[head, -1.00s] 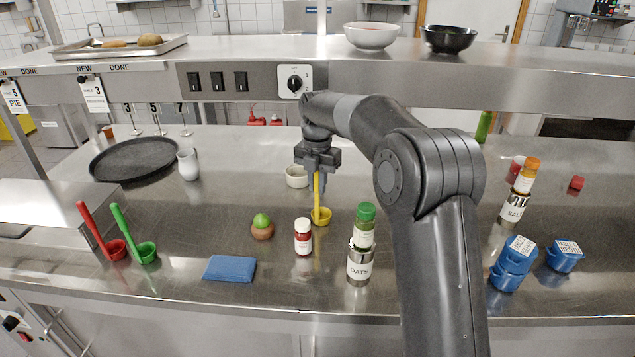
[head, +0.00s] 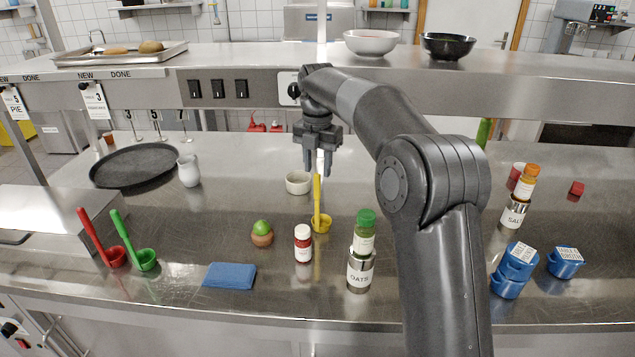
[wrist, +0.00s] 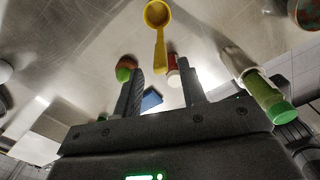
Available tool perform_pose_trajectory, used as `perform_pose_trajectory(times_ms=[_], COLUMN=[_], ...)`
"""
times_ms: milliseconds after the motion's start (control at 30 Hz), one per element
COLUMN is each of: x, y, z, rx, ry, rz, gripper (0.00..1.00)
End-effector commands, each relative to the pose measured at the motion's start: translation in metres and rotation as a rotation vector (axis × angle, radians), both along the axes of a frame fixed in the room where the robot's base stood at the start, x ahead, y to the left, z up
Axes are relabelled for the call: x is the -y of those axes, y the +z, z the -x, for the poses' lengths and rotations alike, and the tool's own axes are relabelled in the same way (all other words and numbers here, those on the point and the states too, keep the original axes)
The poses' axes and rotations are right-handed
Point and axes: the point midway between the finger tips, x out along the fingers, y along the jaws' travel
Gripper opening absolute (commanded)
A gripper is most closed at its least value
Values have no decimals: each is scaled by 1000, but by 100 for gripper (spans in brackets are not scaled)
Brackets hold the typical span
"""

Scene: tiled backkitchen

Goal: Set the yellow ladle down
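The yellow ladle (head: 321,222) rests on the steel counter with its bowl down and its handle pointing up. It stands just behind the red-and-white bottle (head: 303,243). My gripper (head: 318,172) is open and empty above the ladle's handle, apart from it. In the wrist view the ladle (wrist: 158,18) lies beyond the two spread fingers (wrist: 162,85), with nothing between them.
A green-capped bottle on an oats tin (head: 360,270) stands right of the ladle. A small white bowl (head: 298,183) is behind it. A lime on a small brown pot (head: 262,235) and a blue cloth (head: 229,276) are to the left. Red and green ladles (head: 146,260) stand farther left.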

Motion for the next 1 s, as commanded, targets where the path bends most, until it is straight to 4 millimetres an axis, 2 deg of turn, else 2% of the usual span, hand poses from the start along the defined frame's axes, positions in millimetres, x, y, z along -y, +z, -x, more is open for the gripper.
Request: perform_pose_trajectory(times_ms=[100,233,600,767,1000], x=[0,0,4,22,63], y=[23,38,52,72,96], z=[0,0,7,34,99], rx=[2,1,11,58,151], ry=[0,1,-46,-258,-736], rz=[-1,-1,3,5,-31], gripper=[38,38,38,38,38])
